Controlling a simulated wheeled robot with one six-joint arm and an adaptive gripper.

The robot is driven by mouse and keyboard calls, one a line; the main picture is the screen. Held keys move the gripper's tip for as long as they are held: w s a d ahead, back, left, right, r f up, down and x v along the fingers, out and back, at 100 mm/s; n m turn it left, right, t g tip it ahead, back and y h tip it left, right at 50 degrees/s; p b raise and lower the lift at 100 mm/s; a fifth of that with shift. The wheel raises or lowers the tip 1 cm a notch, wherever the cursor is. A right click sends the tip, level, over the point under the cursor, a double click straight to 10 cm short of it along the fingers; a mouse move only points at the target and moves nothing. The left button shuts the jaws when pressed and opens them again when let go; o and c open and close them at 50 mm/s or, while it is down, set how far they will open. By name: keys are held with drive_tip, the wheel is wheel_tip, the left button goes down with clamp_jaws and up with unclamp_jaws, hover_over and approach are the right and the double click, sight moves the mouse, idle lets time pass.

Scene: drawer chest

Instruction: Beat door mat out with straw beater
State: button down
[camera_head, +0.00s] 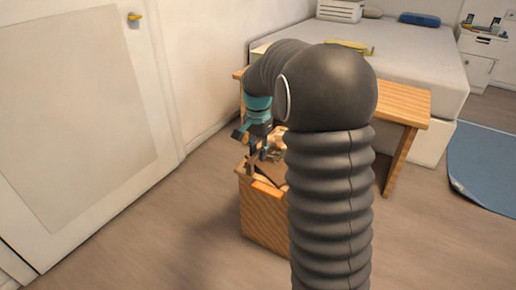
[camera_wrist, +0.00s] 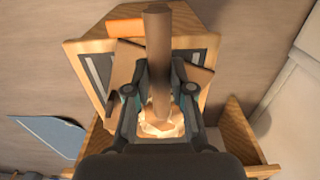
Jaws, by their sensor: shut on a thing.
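My gripper (camera_head: 257,150) is over the open-topped wooden drawer box, mostly behind my own arm in the head view. In the wrist view my gripper (camera_wrist: 160,98) is shut on a brown rod-like handle (camera_wrist: 158,35), which looks like the straw beater's. A pale, bright shape (camera_wrist: 160,128) shows between the fingers; I cannot tell whether it is the beater's head. A blue mat (camera_head: 490,165) lies flat on the floor at the right, and its edge shows in the wrist view (camera_wrist: 52,135). I cannot tell whether it is the door mat.
The wooden drawer box (camera_head: 262,222) has an orange front grip (camera_head: 268,188). A wooden table (camera_head: 405,103) stands behind it, before a bed (camera_head: 425,65). A white door (camera_head: 80,110) is at the left. A white nightstand (camera_head: 480,65) stands at back right. The front floor is clear.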

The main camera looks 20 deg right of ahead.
idle(0.3)
wheel_tip(320, 180, down, 7)
drive_tip(key=b, duration=0.4)
drive_tip(key=shift+r, duration=0.1)
drive_tip(key=shift+r+p, duration=0.45)
drive_tip(key=shift+r, duration=0.05)
wheel_tip(320, 180, up, 6)
drive_tip(key=p, duration=0.5)
drive_tip(key=shift+r, duration=0.2)
drive_tip(key=shift+f, duration=0.1)
